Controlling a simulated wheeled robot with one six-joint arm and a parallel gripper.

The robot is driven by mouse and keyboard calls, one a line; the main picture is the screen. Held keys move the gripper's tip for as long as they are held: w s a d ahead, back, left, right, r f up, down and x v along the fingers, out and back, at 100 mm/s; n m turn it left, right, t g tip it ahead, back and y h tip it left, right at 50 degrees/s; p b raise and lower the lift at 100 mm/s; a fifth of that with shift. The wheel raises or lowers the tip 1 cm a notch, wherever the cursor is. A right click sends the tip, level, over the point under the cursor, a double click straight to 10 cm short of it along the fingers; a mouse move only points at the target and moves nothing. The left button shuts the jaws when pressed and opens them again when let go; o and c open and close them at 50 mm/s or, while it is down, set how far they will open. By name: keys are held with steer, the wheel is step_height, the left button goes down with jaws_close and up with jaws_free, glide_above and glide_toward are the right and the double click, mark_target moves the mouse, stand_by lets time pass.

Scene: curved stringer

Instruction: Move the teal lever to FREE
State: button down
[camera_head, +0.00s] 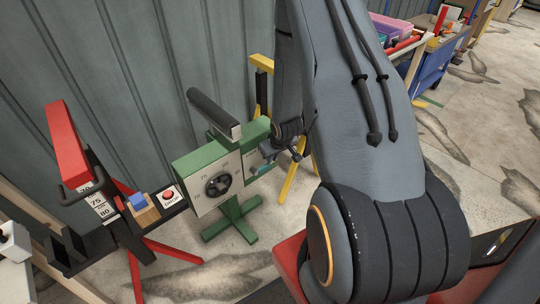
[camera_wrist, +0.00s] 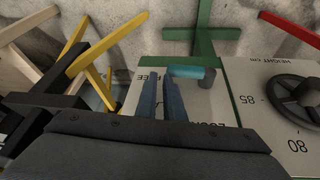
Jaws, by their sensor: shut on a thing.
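The gripper is shut on the lever there, though the fingers partly hide the contact. Lettering that ends in "EE" shows left of and between the fingers, and lettering starting "LOCK" shows to the right, partly covered. In the head view the lever (camera_head: 261,171) is small, just below my gripper (camera_head: 272,152).
A black handwheel (camera_head: 218,185) with a number scale sits on the panel left of the lever. A dark padded bar (camera_head: 213,112) tops the green stand. A red stand (camera_head: 68,145) is at left, and yellow legs (camera_head: 291,180) stand close behind my gripper.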

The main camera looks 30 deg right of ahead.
steer(key=shift+s+a+f, duration=0.1)
steer(key=shift+s+f, duration=0.15)
steer(key=shift+f, duration=0.2)
steer(key=shift+r, duration=0.1)
steer(key=s+d+r+p, duration=0.1)
steer(key=d+r+p, duration=0.3)
steer(key=d+r, duration=0.4)
steer(key=shift+s+d+r, duration=0.25)
steer(key=shift+d+r, duration=0.05)
steer(key=shift+d, duration=0.4)
